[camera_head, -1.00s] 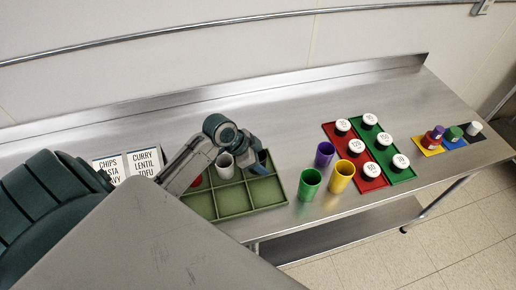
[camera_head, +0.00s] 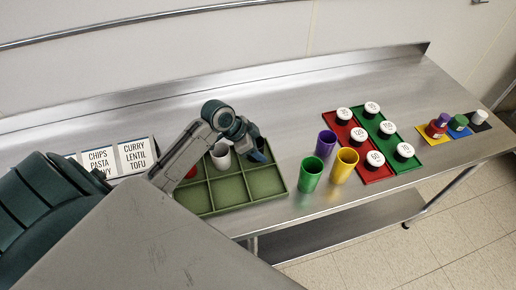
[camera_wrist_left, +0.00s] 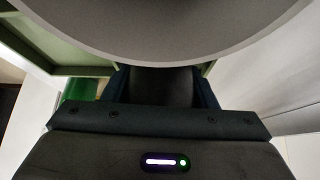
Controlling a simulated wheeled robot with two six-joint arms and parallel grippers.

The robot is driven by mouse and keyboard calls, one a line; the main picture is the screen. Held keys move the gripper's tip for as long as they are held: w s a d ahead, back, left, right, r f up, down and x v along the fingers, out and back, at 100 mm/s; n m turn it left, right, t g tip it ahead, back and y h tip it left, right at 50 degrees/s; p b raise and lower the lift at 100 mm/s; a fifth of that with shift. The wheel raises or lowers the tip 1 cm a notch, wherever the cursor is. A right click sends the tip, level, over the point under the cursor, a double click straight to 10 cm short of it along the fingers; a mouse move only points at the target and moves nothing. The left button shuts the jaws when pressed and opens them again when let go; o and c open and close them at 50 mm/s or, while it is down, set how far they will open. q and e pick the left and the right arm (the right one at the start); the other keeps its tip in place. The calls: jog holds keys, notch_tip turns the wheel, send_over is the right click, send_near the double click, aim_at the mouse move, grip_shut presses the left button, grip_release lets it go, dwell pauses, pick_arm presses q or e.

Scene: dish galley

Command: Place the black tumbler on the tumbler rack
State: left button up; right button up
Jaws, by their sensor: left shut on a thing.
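The green tumbler rack (camera_head: 233,187) has several square compartments and lies on the steel counter. A red tumbler (camera_head: 191,172) and a white tumbler (camera_head: 221,157) stand in its back row, the red one partly behind my arm. My left gripper (camera_head: 257,153) is at the back right compartment, shut on the black tumbler (camera_head: 261,144), which is mostly hidden by the fingers. In the left wrist view, a dark surface (camera_wrist_left: 160,86) shows between the fingers. I cannot tell whether the tumbler touches the rack floor. My right gripper is not in view.
Purple (camera_head: 325,144), green (camera_head: 311,174) and yellow (camera_head: 344,165) tumblers stand right of the rack. Beyond are a red tray (camera_head: 376,178) and a green tray (camera_head: 407,167) with white-topped jars. Label cards (camera_head: 134,156) stand at left. The rack's front row is empty.

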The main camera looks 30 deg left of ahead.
pick_arm(q)
jog(key=shift+f, duration=0.15)
jog(key=o, duration=0.7)
jog(key=shift+r, duration=0.2)
jog(key=shift+a+r, duration=0.15)
jog(key=shift+b+v, duration=1.45)
jog(key=shift+v, duration=4.35)
